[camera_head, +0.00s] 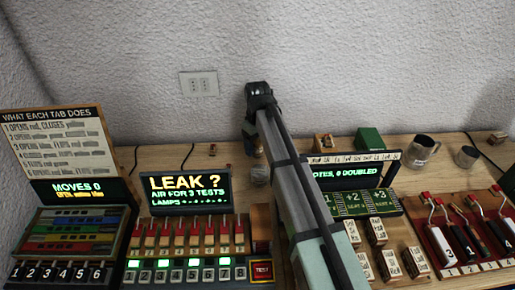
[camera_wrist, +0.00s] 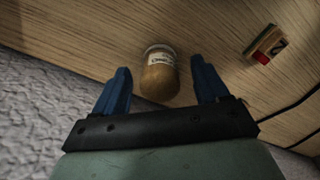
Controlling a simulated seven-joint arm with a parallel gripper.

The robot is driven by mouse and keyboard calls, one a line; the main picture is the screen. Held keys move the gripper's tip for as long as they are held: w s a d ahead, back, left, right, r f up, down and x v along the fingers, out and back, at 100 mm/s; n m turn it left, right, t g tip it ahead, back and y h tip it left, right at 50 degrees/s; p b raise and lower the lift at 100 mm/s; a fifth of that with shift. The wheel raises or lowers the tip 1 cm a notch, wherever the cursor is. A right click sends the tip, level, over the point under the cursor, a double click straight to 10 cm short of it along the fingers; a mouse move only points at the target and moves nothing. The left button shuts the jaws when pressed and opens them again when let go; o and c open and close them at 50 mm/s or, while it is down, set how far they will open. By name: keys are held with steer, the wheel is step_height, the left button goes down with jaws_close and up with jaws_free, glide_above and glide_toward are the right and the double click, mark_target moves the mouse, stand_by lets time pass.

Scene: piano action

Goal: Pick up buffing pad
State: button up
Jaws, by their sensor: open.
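I cannot pick out the buffing pad for certain. A small wooden block with a red and a dark part (camera_wrist: 265,45) lies on the table at the right in the wrist view; a small item (camera_head: 213,150) by the cables in the head view may be the same one. My gripper (camera_wrist: 160,65) is open and empty, its two blue fingers apart. A jar with tan contents and a pale label (camera_wrist: 160,77) shows between the fingers, on the table beyond them.
The wall is close behind the table (camera_head: 170,158). A "LEAK ?" panel (camera_head: 187,190) stands left of my arm. A green box (camera_head: 369,138), a small wooden box (camera_head: 324,143) and a grey mug (camera_head: 421,151) stand to the right. Dark cables (camera_wrist: 300,100) run near the block.

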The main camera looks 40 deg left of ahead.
steer(key=shift+f, duration=0.65)
steer(key=c, duration=1.1)
